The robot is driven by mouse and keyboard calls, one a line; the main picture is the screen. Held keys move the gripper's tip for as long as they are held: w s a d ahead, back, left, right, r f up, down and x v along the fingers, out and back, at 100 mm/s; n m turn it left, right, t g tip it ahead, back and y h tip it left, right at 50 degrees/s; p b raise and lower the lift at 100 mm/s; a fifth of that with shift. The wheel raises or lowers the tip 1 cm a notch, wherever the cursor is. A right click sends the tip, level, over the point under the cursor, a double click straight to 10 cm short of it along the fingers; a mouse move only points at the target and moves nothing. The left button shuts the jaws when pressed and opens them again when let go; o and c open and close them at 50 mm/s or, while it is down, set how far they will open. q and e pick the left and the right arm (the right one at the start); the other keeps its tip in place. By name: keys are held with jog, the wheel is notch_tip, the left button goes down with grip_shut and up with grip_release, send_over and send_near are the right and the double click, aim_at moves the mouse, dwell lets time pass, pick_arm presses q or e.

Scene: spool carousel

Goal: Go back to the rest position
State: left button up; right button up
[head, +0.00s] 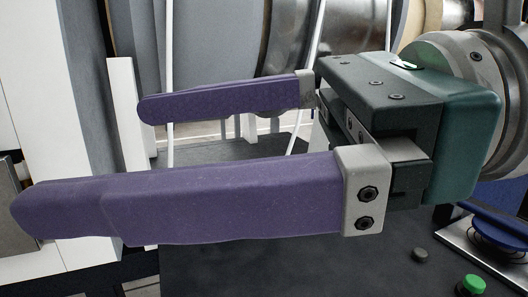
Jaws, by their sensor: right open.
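My right gripper (78,160) fills the middle of the head view, very close to the camera. Its two long purple fingers point left and stand wide apart. The gap between them is empty, and the gripper touches nothing that I can see. Its dark green body and the grey wrist are at the right. My left gripper does not show in this view.
Behind the fingers are large metallic cylinders (290,40) and thin white rods (169,80). A white upright panel (85,60) stands at the left. A dark surface (270,265) lies below, with a green button (474,284) at lower right. A blue round part (500,232) is at the right edge.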

jog(key=w+d+r+m+t+y+p, duration=0.1)
jog(key=w+r+m+t+y+p, duration=0.1)
jog(key=r+m+t, duration=0.4)
jog(key=w+d+r+m+t+y+p, duration=0.2)
jog(key=w+r+m+t, duration=0.15)
jog(key=r+m, duration=0.5)
jog(key=w+d+f+m+t+h+p, duration=0.1)
jog(key=w+d+m+t+h+p, duration=0.25)
jog(key=d+m+h, duration=0.65)
jog(key=w+d+f+m+t+h+p, duration=0.15)
jog(key=d+m+t+h+p, duration=0.45)
jog(key=m, duration=0.9)
jog(key=s+d+f+m+g+h+p, duration=0.2)
jog(key=s+d+f+m+g+h, duration=0.25)
jog(key=s+f+m+g, duration=0.3)
jog(key=s+f+m+g+p, duration=0.2)
jog(key=s+f+m+g, duration=0.15)
jog(key=s, duration=0.35)
jog(key=s+f+m+g+p, duration=0.25)
jog(key=s+f+g, duration=0.2)
jog(key=s, duration=0.25)
pick_arm(q)
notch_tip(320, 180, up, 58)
jog(key=p, duration=3.6)
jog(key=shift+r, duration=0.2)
pick_arm(e)
notch_tip(320, 180, up, 38)
jog(key=shift+a, duration=0.25)
